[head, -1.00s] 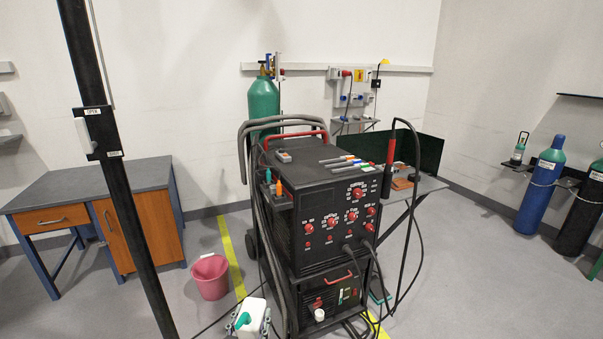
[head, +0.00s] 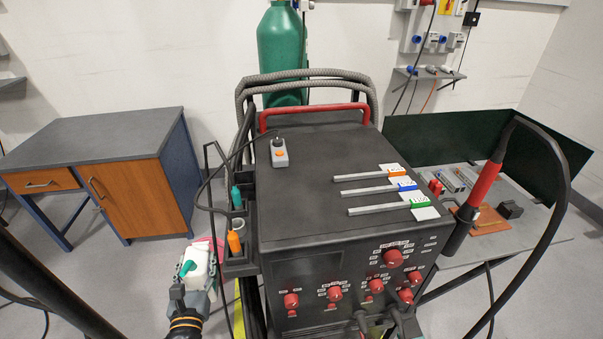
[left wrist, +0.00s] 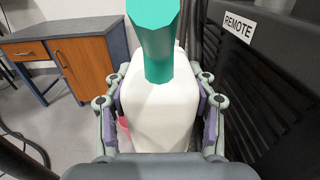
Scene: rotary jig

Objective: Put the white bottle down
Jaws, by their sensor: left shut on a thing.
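The white bottle (head: 198,267) has a teal-green nozzle and shows at the lower left of the head view, beside the black welding machine. My left gripper (head: 193,280) is shut on it. In the left wrist view the white bottle (left wrist: 160,112) stands between the two fingers of my left gripper (left wrist: 158,105), with the nozzle pointing up towards the camera. The bottle's base is hidden, and what lies directly under it cannot be seen. My right gripper is not in view.
The black welding machine (head: 325,185) stands close on the bottle's right, with a side holder (head: 240,262) holding teal and orange items. A grey-topped desk (head: 95,140) is at the left. A pink bucket (left wrist: 124,132) is partly hidden behind the bottle. Cables hang nearby.

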